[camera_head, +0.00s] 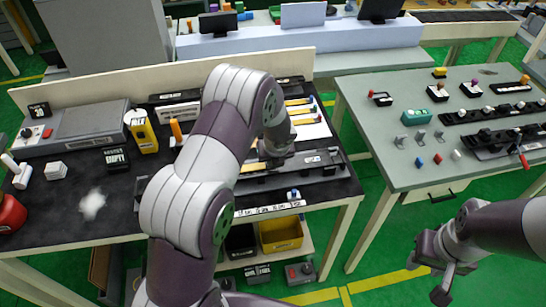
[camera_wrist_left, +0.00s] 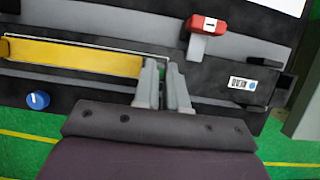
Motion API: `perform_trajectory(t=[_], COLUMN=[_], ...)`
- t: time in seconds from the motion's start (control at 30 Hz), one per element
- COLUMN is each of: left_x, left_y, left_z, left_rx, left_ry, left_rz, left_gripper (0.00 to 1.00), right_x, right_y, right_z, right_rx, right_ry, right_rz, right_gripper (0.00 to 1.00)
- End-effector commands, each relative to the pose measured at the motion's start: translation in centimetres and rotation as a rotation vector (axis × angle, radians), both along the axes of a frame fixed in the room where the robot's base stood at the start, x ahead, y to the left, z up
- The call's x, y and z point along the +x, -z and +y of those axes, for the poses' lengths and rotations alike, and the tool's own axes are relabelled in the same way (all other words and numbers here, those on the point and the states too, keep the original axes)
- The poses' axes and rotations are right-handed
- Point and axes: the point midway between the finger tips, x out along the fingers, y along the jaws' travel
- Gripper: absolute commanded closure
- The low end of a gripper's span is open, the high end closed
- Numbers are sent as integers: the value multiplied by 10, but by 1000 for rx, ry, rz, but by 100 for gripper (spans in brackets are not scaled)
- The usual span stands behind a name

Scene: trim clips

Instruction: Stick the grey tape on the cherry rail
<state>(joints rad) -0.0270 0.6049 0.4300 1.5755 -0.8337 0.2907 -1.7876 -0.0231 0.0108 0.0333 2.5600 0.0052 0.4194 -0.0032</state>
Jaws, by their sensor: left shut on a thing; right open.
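My left gripper (camera_wrist_left: 165,85) is shut at the right end of a long yellow strip (camera_wrist_left: 75,55), which lies along a dark rail (camera_wrist_left: 25,75) in the left wrist view. The fingers hide that end. In the head view my left arm covers much of the bench, and the left gripper (camera_head: 278,150) is over a grey-black rail (camera_head: 310,168) near the front edge. Several yellow strips (camera_head: 297,103) with small coloured ends lie behind it. I cannot tell which piece is the grey tape or which rail is cherry. My right gripper (camera_head: 430,280) is open and empty, low at the right.
A blue knob (camera_wrist_left: 38,100) is at the front edge. A yellow bottle (camera_head: 143,132) and a grey box (camera_head: 75,127) stand left on the bench. A grey-green table (camera_head: 390,160) with clips and rails is at right.

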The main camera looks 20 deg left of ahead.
Motion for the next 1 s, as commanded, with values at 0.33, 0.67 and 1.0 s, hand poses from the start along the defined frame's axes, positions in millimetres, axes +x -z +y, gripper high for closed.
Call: perform_trajectory(t=[0.33, 0.67, 1.0], left_x=[0, -2, -30], left_y=[0, -9, -89], left_z=[0, -2, -20], left_rx=[0, 1, 0], left_ry=[0, 1, 2], left_rz=[0, -2, -4], left_gripper=[59, 59, 59], right_x=[0, 0, 0], right_y=[-1, -2, -11], right_z=[0, 0, 0], right_rx=[0, 0, 0], right_ry=[0, 0, 0], right_rz=[0, 0, 0], right_gripper=[59, 59, 59])
